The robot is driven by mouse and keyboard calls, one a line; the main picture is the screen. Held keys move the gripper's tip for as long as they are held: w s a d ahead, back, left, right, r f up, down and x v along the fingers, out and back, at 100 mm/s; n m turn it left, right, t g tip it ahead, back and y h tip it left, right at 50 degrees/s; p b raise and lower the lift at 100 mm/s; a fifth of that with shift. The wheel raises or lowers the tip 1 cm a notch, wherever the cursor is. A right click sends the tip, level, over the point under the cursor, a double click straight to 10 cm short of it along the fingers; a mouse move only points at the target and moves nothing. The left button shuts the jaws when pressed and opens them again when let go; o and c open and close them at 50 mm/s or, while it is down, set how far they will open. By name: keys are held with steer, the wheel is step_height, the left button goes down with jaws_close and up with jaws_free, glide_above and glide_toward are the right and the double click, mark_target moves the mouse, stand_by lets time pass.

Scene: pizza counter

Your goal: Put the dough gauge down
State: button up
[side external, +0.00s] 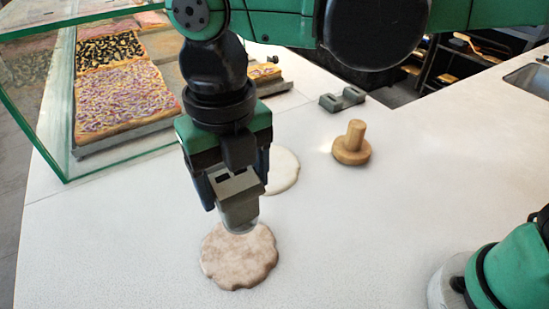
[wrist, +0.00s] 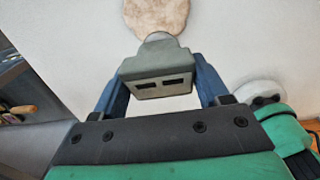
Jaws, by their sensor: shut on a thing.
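The dough gauge (side external: 239,203) is a grey block with two dark slots and a rounded lower end. My gripper (side external: 236,186) is shut on it, with a blue finger on each side. In the wrist view the gauge (wrist: 156,67) sits between the fingertips, its rounded end pointing to a dough disc. That browned, wavy-edged dough disc (side external: 238,262) lies on the counter, directly below the gauge in the side view. I cannot tell whether the gauge touches it. A paler dough disc (side external: 283,171) lies behind, partly hidden by my gripper.
A wooden press (side external: 352,144) stands upright on the counter (side external: 400,200), right of the pale dough. A small grey cradle-like block (side external: 342,98) lies behind it. A glass case (side external: 62,110) with pizza trays is at left. The counter's middle right is clear.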

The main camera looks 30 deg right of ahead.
steer(key=s+d+r, duration=0.3)
steer(key=s+r, duration=0.1)
steer(key=s, duration=0.3)
steer(key=s+d+r, duration=0.4)
steer(key=s, duration=0.2)
steer(key=f, duration=1.9)
steer(key=shift+s+a+f, duration=0.15)
steer(key=shift+s+f, duration=0.1)
steer(key=shift+f, duration=0.05)
steer(key=shift+f, duration=0.15)
steer(key=o, duration=1)
steer(key=shift+o, duration=0.2)
